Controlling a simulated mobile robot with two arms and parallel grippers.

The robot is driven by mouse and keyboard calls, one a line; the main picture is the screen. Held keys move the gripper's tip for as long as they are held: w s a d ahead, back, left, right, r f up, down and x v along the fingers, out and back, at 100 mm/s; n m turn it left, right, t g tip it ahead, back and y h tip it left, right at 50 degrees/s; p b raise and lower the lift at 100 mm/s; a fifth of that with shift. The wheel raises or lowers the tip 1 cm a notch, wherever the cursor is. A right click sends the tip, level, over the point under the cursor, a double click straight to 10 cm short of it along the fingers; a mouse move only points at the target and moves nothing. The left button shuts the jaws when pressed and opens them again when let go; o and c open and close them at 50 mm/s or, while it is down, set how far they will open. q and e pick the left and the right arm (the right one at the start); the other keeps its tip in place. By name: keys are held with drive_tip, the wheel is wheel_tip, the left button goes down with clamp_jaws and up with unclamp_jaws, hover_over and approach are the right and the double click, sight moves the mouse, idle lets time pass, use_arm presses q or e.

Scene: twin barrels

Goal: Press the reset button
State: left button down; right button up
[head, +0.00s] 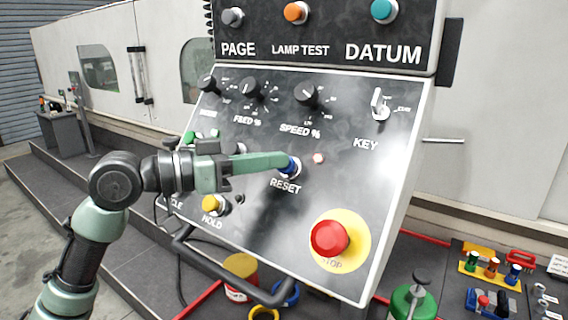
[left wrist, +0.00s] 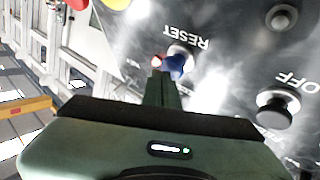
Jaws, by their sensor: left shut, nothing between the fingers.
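The blue reset button (head: 293,168) sits on the sloped black panel (head: 270,215), just above the word RESET. It is partly hidden by my left gripper (head: 284,160), which reaches in from the left with its green fingers shut and empty. The fingertips are right at the button, overlapping its upper left side. In the left wrist view the blue button (left wrist: 178,66) shows just beyond and beside the closed fingertips (left wrist: 158,76), with RESET upside down. I cannot tell whether they touch or whether the button is pushed in. My right gripper is not in view.
A small reddish lamp (head: 319,158) is right of the button. A red stop button (head: 330,238) on a yellow disc is lower right, a yellow hold button (head: 210,204) lower left. Black knobs (head: 306,94) and a key switch (head: 379,104) sit above. A handrail (head: 230,277) runs below the panel.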

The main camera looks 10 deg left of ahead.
use_arm(q)
drive_tip(key=shift+w+d+f, duration=0.1)
drive_tip(key=shift+w+f, duration=0.15)
drive_tip(key=shift+w, duration=0.05)
idle(0.4)
drive_tip(key=shift+s+r, duration=0.1)
drive_tip(key=shift+s, duration=0.05)
drive_tip(key=shift+s+a+r, duration=0.25)
drive_tip(key=shift+s+r, duration=0.2)
drive_tip(key=shift+s, duration=0.1)
idle(0.3)
drive_tip(key=s+r, duration=0.1)
drive_tip(key=s, duration=0.1)
drive_tip(key=s+a+r+p, duration=0.1)
drive_tip(key=r, duration=0.1)
drive_tip(key=shift+s+a+p, duration=0.15)
drive_tip(key=shift+s+p, duration=0.15)
drive_tip(key=shift+s, duration=0.05)
idle(0.5)
